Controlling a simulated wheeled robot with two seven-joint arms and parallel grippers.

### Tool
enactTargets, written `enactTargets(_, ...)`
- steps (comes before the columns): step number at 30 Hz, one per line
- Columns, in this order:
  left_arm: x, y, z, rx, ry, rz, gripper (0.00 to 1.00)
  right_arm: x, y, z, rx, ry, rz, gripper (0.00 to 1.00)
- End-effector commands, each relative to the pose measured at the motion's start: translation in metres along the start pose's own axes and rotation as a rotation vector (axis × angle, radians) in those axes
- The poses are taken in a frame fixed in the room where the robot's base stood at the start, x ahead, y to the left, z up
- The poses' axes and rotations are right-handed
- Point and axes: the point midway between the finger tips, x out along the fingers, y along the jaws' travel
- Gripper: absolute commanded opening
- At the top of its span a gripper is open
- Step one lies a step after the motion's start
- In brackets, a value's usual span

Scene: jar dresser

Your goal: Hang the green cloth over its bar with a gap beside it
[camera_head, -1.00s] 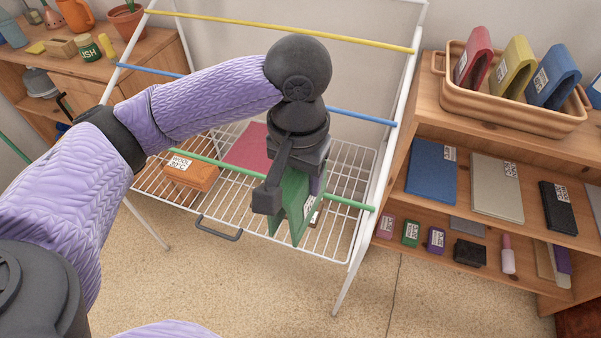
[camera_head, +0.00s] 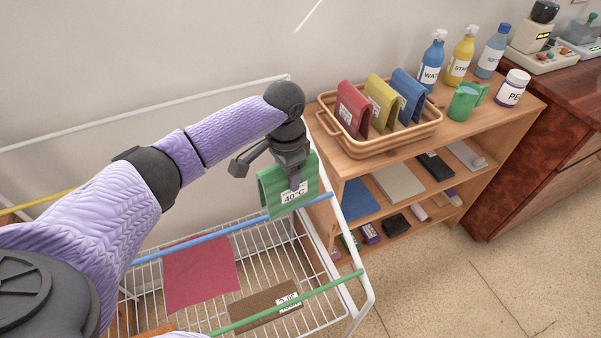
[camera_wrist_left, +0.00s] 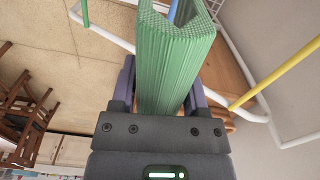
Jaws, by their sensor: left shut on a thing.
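The green cloth (camera_head: 272,192) is folded like an upside-down U and carries a white label reading 40°C. My left gripper (camera_head: 294,180) is shut on it and holds it near the right end of the blue bar (camera_head: 225,232). In the left wrist view the cloth (camera_wrist_left: 172,60) is between the fingers of my left gripper (camera_wrist_left: 163,88), and a short piece of blue shows at its open end. I cannot tell whether cloth and bar touch. The green bar (camera_head: 290,302) crosses the rack's front and shows no cloth. My right gripper is not in view.
The rack's white wire shelf (camera_head: 262,262) holds a flat red cloth (camera_head: 200,272) and a brown labelled piece (camera_head: 262,308). The yellow bar (camera_head: 40,200) is at left. A wooden shelf (camera_head: 462,140) stands close right, with a basket (camera_head: 400,142) of red, yellow and blue cloths.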

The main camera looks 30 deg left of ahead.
Motion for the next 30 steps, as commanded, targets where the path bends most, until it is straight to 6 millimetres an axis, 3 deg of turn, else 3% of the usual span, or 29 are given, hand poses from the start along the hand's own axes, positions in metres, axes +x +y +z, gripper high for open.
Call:
enactTargets(1,-0.010,-0.008,0.005,0.034,-0.002,0.001,0.23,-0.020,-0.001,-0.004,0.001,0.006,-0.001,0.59)
enactTargets(6,0.001,-0.024,0.017,0.141,0.000,0.000,0.23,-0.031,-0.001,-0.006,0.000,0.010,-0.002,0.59)
enactTargets(19,0.057,-0.025,0.018,0.154,-0.001,0.000,0.23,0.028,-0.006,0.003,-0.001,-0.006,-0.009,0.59)
enactTargets(30,0.106,-0.024,0.018,0.153,-0.002,0.002,0.23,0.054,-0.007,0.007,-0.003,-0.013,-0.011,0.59)
